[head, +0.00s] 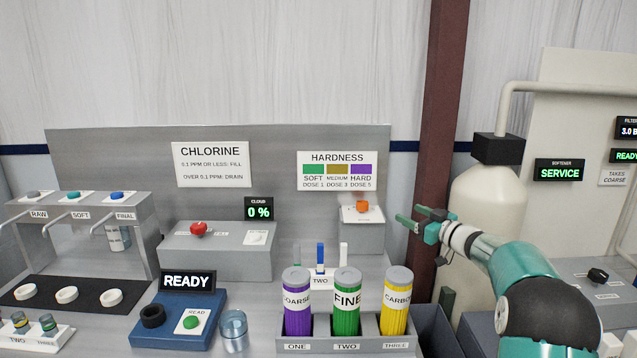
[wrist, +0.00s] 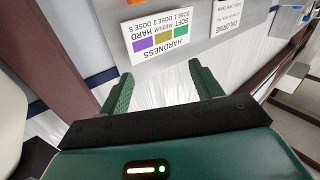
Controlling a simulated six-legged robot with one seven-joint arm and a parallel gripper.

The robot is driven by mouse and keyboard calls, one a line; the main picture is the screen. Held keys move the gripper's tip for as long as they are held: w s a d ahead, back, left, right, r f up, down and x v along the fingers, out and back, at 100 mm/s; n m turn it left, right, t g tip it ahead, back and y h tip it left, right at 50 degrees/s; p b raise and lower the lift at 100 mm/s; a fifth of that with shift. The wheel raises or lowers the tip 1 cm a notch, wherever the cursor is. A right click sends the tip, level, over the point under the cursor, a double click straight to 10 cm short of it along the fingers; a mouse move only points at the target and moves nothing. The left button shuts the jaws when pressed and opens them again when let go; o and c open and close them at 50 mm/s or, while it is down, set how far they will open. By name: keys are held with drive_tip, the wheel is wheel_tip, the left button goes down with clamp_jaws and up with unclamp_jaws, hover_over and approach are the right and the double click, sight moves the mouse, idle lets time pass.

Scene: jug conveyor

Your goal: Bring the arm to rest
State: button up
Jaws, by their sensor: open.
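My gripper (head: 421,222) is raised at the right of the head view, in front of the brown post and left of the cream tank. Its two green fingers point left and are apart, with nothing between them. In the wrist view my gripper (wrist: 163,92) also shows open and empty, with the white wall panel behind the gap. My arm reaches in from the lower right, bent at the elbow. The gripper touches nothing that I can see.
A rack (head: 321,349) holds purple, green and yellow canisters below my gripper. The cream tank (head: 488,215) stands close behind my arm. A blue READY device (head: 148,332) and a clear cup (head: 233,330) are left of the rack. The air left of my gripper is clear.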

drive_tip(key=s+r+m+t+h, duration=0.2)
drive_tip(key=s+r+m+h, duration=0.3)
drive_tip(key=r, duration=0.4)
drive_tip(key=s+a+r+m+g+h, duration=0.1)
drive_tip(key=s+r+m+h, duration=0.15)
drive_tip(key=s+h, duration=0.6)
drive_tip(key=s+a+f+g+y, duration=0.1)
drive_tip(key=s+a+f+g, duration=0.2)
drive_tip(key=s, duration=0.9)
drive_tip(key=s+a+f+g+y, duration=0.1)
drive_tip(key=s+a+f+g, duration=0.2)
drive_tip(key=s+f, duration=0.4)
drive_tip(key=s+a+f+g+y, duration=0.1)
drive_tip(key=s+a+f+g, duration=0.3)
drive_tip(key=s, duration=1.5)
drive_tip(key=shift+s+f, duration=0.2)
drive_tip(key=shift+f, duration=0.75)
drive_tip(key=shift+m, duration=0.25)
drive_tip(key=c, duration=0.6)
drive_tip(key=shift+d, duration=0.15)
drive_tip(key=shift+c, duration=0.2)
drive_tip(key=shift+d, duration=0.15)
